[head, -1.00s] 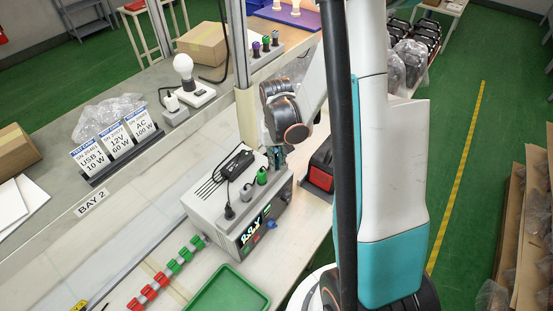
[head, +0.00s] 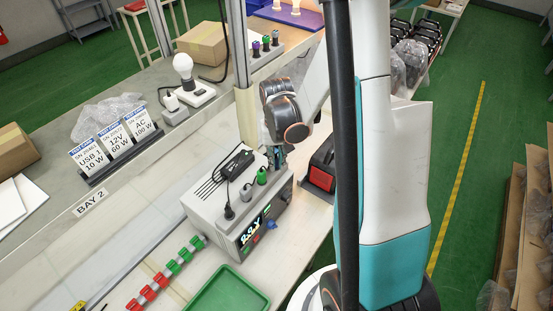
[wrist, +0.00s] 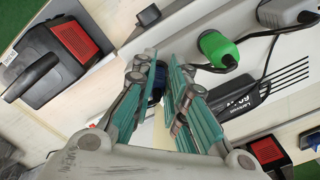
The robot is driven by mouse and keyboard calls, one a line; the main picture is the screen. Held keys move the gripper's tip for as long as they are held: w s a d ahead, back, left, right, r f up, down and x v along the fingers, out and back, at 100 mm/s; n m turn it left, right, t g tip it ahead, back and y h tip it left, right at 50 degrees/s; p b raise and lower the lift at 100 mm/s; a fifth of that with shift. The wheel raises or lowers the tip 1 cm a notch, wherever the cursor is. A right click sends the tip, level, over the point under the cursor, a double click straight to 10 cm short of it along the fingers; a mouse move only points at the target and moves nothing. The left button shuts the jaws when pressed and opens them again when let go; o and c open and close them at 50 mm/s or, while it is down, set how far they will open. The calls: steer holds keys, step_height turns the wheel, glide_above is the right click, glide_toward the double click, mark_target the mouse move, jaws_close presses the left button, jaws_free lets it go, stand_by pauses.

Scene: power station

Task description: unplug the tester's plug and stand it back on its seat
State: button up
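The tester (head: 208,205) is a grey box with a lit display on the bench. On its top are a black plug (head: 229,212), a grey plug (head: 246,194), a green plug (head: 262,177) and a black adapter (head: 237,163) with a cord. My gripper (head: 279,158) points down at the tester's back right corner, behind the green plug. In the wrist view its teal fingers (wrist: 164,75) stand apart on both sides of a dark blue piece (wrist: 157,84), mostly hidden, with a gap at its right. The green plug (wrist: 216,47) is beside the fingers. I cannot make out an empty seat.
A black case with a red panel (head: 320,168) stands right of the tester. Red and green connectors (head: 172,268) lie in a row in front, near a green tray (head: 228,292). Test cards (head: 115,146) and a bulb stand (head: 188,94) are at the back left.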

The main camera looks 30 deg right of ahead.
steer(key=o, duration=0.3)
steer(key=shift+o, duration=0.2)
step_height(320, 180, up, 12)
stand_by(0.5)
